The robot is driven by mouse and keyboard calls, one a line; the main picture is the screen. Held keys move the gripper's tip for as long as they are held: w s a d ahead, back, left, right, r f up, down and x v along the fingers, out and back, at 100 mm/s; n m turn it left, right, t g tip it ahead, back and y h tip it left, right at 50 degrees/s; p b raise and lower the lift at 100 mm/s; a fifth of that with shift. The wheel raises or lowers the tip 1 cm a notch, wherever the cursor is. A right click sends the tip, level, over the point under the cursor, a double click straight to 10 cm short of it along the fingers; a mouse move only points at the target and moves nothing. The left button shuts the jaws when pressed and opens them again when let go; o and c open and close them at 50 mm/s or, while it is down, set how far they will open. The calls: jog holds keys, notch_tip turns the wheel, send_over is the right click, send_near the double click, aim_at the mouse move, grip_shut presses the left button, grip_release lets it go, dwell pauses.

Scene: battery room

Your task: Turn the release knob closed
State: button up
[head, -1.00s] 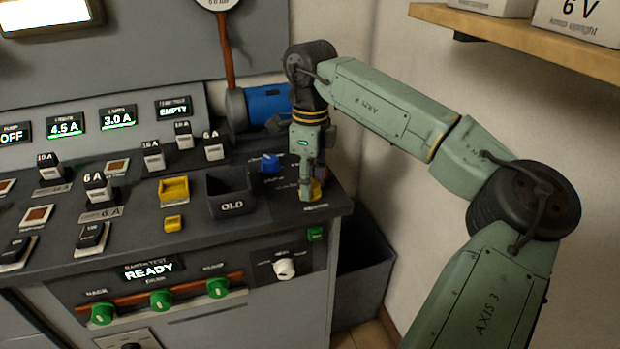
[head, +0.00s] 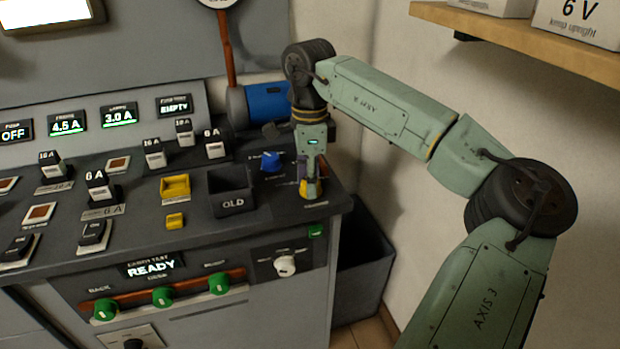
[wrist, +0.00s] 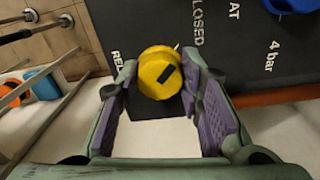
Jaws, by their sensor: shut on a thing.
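The release knob is round and yellow with a black mark. In the wrist view, the knob (wrist: 152,62) sits between my fingertips, on the dark panel near a partly hidden label starting "REL" and the word "CLOSED". Its mark slants toward the upper right, roughly toward "CLOSED"; whether it lines up exactly I cannot tell. My gripper (head: 311,187) points down at the right end of the desk and is shut on the knob, with purple pads at its sides. In the head view the fingers hide much of the knob.
A blue knob (head: 271,161) stands close left of my gripper. The black OLD bin (head: 231,202) and a yellow tray (head: 175,187) lie farther left. A blue cylinder (head: 268,101) is behind. The wall and wooden shelf (head: 540,45) are at right.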

jog(key=o, duration=1.2)
jog(key=shift+c, duration=0.2)
notch_tip(320, 180, up, 12)
jog(key=shift+w, duration=0.2)
